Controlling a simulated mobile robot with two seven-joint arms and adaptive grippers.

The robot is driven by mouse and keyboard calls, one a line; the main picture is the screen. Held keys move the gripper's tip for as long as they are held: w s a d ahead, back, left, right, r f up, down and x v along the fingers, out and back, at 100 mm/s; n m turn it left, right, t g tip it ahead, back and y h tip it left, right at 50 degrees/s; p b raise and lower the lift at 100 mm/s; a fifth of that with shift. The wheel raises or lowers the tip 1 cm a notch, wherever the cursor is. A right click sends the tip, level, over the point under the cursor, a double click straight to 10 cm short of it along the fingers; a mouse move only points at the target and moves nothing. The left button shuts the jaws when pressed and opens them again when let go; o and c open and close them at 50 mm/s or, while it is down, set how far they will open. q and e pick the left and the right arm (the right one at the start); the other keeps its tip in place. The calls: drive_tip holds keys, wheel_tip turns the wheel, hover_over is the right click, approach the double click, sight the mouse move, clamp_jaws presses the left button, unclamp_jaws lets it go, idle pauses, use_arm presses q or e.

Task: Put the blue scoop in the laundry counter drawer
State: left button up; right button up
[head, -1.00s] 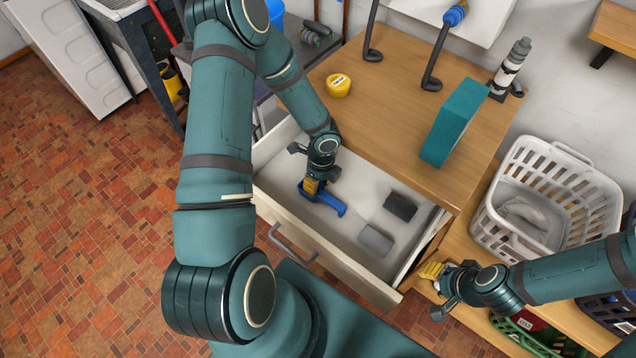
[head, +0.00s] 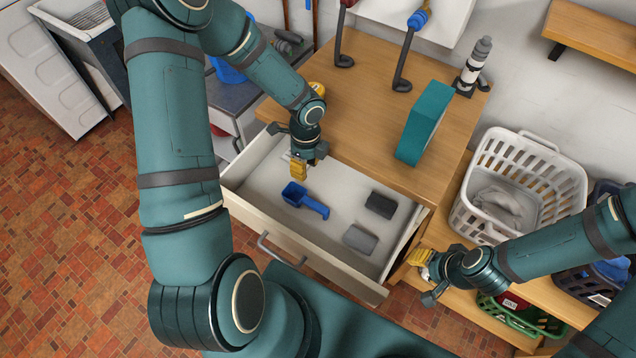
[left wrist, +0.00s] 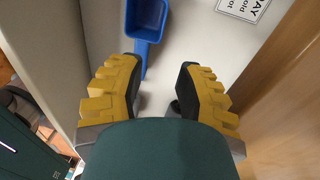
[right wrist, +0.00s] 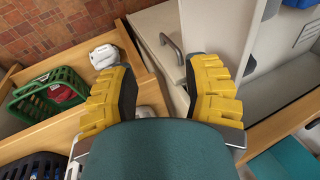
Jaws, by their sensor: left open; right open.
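The blue scoop (head: 305,199) lies on the floor of the open laundry counter drawer (head: 328,222), toward its left end. It also shows in the left wrist view (left wrist: 147,22), just beyond the fingertips. My left gripper (head: 298,170) is open and empty, a little above the scoop and apart from it. In the left wrist view its yellow fingers (left wrist: 158,90) are spread. My right gripper (head: 424,272) is open and empty, off the drawer's right front corner. Its spread fingers show in the right wrist view (right wrist: 165,90).
A dark block (head: 381,204) and a grey block (head: 360,239) lie in the drawer's right part. A teal box (head: 424,124) stands on the wooden counter (head: 345,125). A white laundry basket (head: 520,180) is at right, above a green basket (head: 522,318).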

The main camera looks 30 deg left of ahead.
use_arm(q)
drive_tip(key=s+d+f+n+t+h, duration=0.1)
drive_tip(key=s+d+n, duration=0.1)
drive_tip(key=d+n, duration=0.3)
drive_tip(key=s+d+f+n+h, duration=0.1)
drive_tip(key=s+d+f+n, duration=0.1)
drive_tip(key=d+n, duration=0.4)
drive_tip(key=s+d+f+n+t+h, duration=0.1)
drive_tip(key=s+d+n+h, duration=0.1)
drive_tip(key=d+n, duration=0.4)
drive_tip(key=shift+s+f+t, duration=0.3)
drive_tip(key=shift+s, duration=0.55)
drive_tip(key=n, duration=0.3)
drive_tip(key=shift+s+a+f+t+y, duration=0.15)
drive_tip(key=shift+s+f+t+y, duration=0.15)
drive_tip(key=shift+s, duration=0.1)
drive_tip(key=shift+r, duration=0.1)
